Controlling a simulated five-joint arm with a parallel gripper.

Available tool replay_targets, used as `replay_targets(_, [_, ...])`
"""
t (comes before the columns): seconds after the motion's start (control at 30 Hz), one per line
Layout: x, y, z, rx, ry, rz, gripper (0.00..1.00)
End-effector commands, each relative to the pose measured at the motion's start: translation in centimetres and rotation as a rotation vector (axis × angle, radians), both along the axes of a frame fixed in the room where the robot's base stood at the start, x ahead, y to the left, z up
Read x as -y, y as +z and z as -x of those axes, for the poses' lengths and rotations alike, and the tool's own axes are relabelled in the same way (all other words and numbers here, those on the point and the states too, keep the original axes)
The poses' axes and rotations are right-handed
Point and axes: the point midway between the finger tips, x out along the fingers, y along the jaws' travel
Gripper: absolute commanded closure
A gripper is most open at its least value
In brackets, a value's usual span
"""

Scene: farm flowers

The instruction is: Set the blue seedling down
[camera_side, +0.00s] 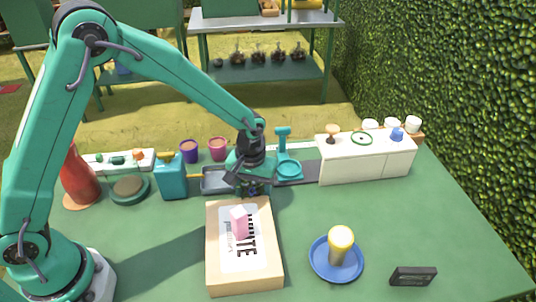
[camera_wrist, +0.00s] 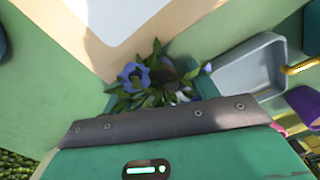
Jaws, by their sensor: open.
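The blue seedling (camera_wrist: 137,76) shows in the wrist view with a blue flower and dark green leaves, just beyond the edge of my gripper (camera_wrist: 165,115). It is near the corner of the cardboard box (camera_wrist: 185,22); its base is hidden behind my gripper. In the side view my gripper (camera_side: 251,182) is low, at the far edge of the box (camera_side: 245,283), and hides most of the seedling. My gripper is open. Whether the jaws still surround the plant or touch it cannot be told.
A pink block (camera_side: 239,222) stands on the box. A grey tray (camera_side: 215,181) lies left of my gripper and a teal stand (camera_side: 285,165) right of it. A white planter (camera_side: 366,165) is at the back right.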

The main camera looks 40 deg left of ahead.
Motion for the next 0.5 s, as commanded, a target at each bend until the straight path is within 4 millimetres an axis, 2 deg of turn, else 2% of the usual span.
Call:
replay_targets(0.27, [0.0,3.3,-0.1,0.004,0.0,0.002,0.41])
replay_targets(0.5, [0.0,7.3,-0.1,0.005,0.0,0.001,0.41])
